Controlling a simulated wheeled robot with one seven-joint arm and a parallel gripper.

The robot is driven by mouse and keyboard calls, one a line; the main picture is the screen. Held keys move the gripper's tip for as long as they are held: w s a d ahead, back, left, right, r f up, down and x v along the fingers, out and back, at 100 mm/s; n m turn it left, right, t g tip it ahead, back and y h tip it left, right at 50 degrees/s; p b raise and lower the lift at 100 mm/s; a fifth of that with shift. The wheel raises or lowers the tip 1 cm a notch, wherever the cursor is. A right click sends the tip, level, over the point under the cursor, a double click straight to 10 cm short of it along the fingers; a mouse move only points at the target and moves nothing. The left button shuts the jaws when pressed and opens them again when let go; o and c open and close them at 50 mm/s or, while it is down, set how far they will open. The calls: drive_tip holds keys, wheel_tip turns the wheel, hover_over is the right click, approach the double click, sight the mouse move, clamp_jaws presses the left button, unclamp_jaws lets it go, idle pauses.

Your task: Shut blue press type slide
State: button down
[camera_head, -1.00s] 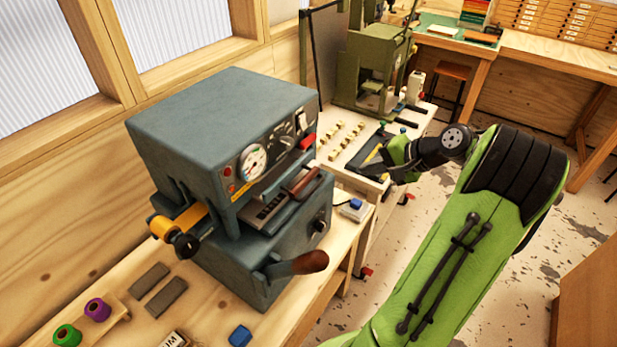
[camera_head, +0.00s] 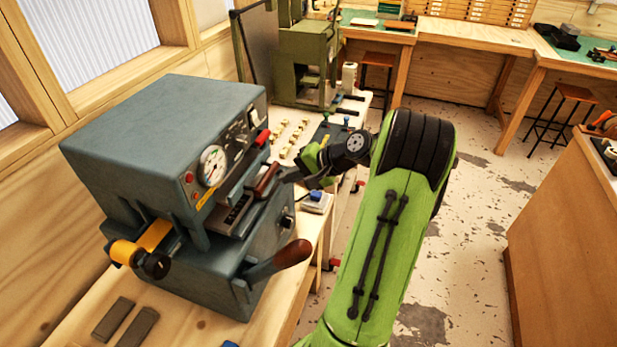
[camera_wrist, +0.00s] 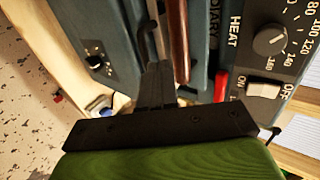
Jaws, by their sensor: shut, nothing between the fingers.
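The blue-grey press (camera_head: 165,130) stands on the bench at left. Its type slide (camera_head: 232,212) lies in the gap under the upper housing, its front end with a red-brown handle (camera_head: 266,179) outside the housing. My gripper (camera_head: 286,175) is shut and empty, its fingertips at the front of that handle. In the wrist view the closed fingers (camera_wrist: 153,72) lie just beside the handle (camera_wrist: 179,40); I cannot tell whether they touch it. The slide's inner end is hidden.
A brown-handled lever (camera_head: 280,260) juts from the press's lower front. A small blue-topped block (camera_head: 317,197) sits on the bench below my gripper. A green press (camera_head: 305,60) stands behind. Open floor lies to the right.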

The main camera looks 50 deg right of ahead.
sight(270, 170)
drive_tip(key=shift+w+a+r, duration=0.15)
drive_tip(key=shift+w+a, duration=0.1)
drive_tip(key=shift+w, duration=0.25)
drive_tip(key=w, duration=0.1)
drive_tip(key=w+a, duration=0.1)
drive_tip(key=w+p, duration=0.1)
drive_tip(key=w, duration=0.1)
drive_tip(key=shift+a, duration=0.25)
drive_tip(key=shift+r, duration=0.1)
